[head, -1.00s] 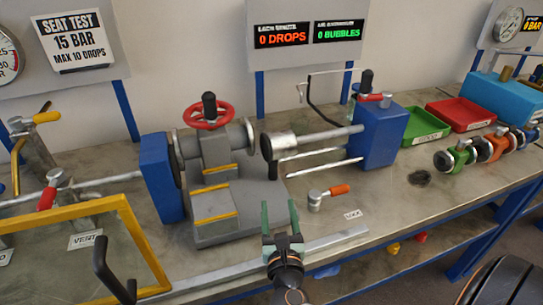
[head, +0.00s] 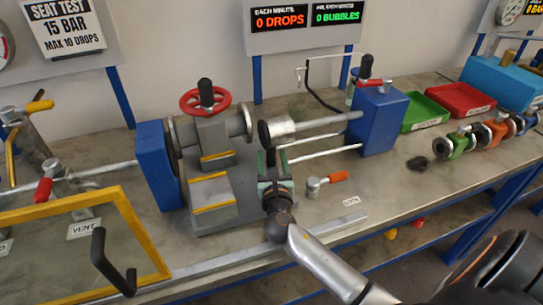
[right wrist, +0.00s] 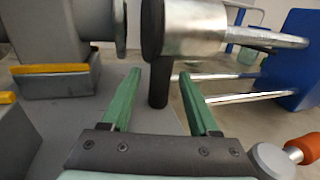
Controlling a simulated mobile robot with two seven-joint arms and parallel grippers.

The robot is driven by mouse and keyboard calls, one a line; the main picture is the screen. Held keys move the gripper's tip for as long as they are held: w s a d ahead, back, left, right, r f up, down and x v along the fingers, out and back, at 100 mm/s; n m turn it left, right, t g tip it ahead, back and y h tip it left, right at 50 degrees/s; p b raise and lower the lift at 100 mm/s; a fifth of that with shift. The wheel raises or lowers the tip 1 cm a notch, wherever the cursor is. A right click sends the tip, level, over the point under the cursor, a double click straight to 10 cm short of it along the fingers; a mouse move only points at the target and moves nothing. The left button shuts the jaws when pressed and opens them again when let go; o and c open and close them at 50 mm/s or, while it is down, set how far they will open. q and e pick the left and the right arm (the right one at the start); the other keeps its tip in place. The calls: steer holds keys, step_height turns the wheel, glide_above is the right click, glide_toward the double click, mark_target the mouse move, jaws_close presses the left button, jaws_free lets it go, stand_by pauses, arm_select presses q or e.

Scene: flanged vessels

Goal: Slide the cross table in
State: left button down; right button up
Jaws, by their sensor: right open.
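The grey cross table (head: 232,217) lies on the bench and carries stepped blocks with yellow edges under a flanged valve (head: 210,130) with a red handwheel. A dark upright handle (right wrist: 158,90) stands near the table's right side, below the silver ram head. My right gripper (head: 272,160) is over the right part of the table. Its green fingers (right wrist: 160,76) are open, with the handle appearing between or just beyond their tips; I cannot tell if they touch it. My left gripper is not in view.
A blue clamp block (head: 158,165) stands left of the valve. The silver ram (head: 278,127) reaches from the right blue block (head: 378,122), with two rods below. A yellow-framed guard (head: 130,220) stands front left.

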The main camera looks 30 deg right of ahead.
steer(key=shift+w+d, duration=0.2)
steer(key=shift+w, duration=0.05)
jaws_close()
stand_by(0.4)
stand_by(0.9)
